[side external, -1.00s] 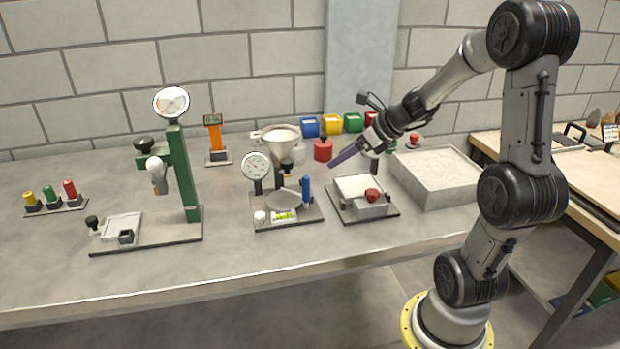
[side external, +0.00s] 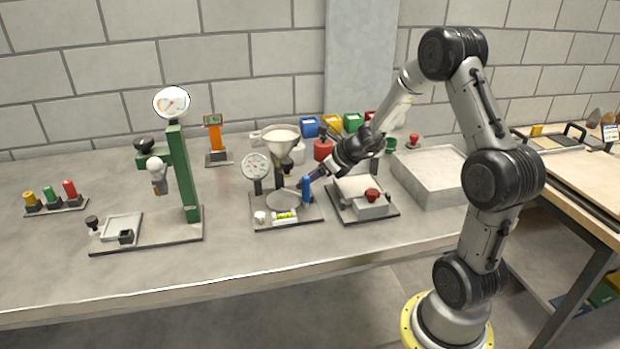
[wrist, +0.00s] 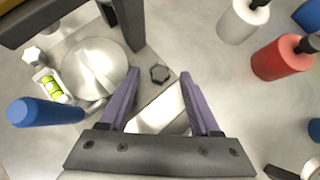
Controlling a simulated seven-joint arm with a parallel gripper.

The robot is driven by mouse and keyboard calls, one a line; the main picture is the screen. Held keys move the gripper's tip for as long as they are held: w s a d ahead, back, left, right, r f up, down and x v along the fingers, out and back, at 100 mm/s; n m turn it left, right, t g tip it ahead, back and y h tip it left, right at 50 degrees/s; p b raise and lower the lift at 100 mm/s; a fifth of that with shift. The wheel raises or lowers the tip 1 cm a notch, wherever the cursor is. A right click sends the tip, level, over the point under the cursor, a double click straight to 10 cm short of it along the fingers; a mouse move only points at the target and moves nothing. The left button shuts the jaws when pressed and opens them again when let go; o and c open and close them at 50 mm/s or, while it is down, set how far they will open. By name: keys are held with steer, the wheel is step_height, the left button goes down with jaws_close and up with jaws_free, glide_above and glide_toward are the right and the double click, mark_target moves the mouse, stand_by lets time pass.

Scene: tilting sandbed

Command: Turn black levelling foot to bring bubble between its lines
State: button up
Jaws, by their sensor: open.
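The black levelling foot (wrist: 160,74) is a small dark knob on the grey base plate in the wrist view. My gripper (wrist: 160,76) is open, its two purple fingers apart on either side of the knob in the picture; I cannot tell how far above it they are. In the side view my gripper (side external: 315,175) is just right of the blue post, and the foot is not clearly visible. The yellow-green bubble vial (side external: 285,216) lies at the base's front; it also shows in the wrist view (wrist: 52,88). The bubble's position between its lines is too small to tell.
The blue post (side external: 306,190) stands close to my fingers. A round grey plate (wrist: 95,70), a dial gauge (side external: 256,166) and a funnel (side external: 280,138) share the area. A red-knobbed station (side external: 371,205) is to the right, with a red cylinder (wrist: 280,58) behind.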

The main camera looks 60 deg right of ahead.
steer(key=shift+w+f, duration=0.15)
jaws_close()
stand_by(0.5)
